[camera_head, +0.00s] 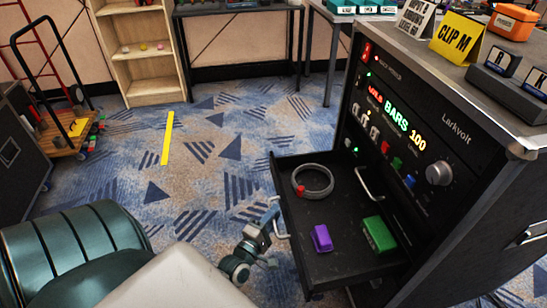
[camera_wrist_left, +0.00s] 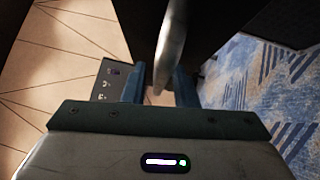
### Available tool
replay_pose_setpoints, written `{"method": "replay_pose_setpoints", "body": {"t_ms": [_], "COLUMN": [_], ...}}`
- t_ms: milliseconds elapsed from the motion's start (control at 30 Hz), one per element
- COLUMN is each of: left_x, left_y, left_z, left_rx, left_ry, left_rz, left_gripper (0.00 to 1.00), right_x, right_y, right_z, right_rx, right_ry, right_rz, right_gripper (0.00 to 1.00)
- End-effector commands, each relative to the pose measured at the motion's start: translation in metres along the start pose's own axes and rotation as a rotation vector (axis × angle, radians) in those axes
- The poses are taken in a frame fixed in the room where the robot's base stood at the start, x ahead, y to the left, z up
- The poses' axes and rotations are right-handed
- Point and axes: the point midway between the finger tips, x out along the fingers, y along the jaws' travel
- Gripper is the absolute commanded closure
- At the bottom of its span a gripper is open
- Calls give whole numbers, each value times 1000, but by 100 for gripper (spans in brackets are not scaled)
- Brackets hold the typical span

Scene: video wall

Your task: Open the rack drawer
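The black rack drawer (camera_head: 345,262) stands pulled out of the front of the dark rack cabinet (camera_head: 395,110). It holds a grey ring with a red part (camera_head: 313,181), a purple block (camera_head: 321,238) and a green block (camera_head: 378,234). A metal bar handle (camera_head: 279,222) is on its outer front. My left gripper (camera_head: 272,215) is at this handle. In the left wrist view, its two blue fingers (camera_wrist_left: 160,88) stand on either side of the silver bar (camera_wrist_left: 165,50), with narrow gaps showing. My right gripper is not in view.
The cabinet top carries a yellow "CLIP M" sign (camera_head: 456,38) and an orange case (camera_head: 513,22). A wooden shelf (camera_head: 140,50) stands at the back, and a trolley (camera_head: 70,135) at the left. The patterned carpet left of the drawer is clear except for a yellow strip (camera_head: 167,138).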

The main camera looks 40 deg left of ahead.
Motion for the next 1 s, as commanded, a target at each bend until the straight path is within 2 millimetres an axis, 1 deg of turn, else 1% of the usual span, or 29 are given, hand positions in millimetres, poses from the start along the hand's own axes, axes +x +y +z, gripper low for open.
{"method": "replay_pose_setpoints", "body": {"t_ms": [267, 367, 467, 800, 900, 1000], "left_x": [0, -4, -16, -82, -96, -104], "left_y": [0, 0, -2, -2, -2, -1], "left_z": [0, 0, 0, 0, 0, 0], "left_rx": [0, 0, 0, -1, 0, 0], "left_ry": [0, 0, 0, 1, 0, 1], "left_rz": [1, 0, -3, -3, -2, -1], "left_gripper": [68, 68, 68, 68, 68, 68], "right_x": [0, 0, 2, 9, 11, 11], "right_y": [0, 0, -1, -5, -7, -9], "right_z": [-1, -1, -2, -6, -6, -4], "right_rx": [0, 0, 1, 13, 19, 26], "right_ry": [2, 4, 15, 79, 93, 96], "right_rz": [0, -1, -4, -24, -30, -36], "right_gripper": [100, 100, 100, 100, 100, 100]}}
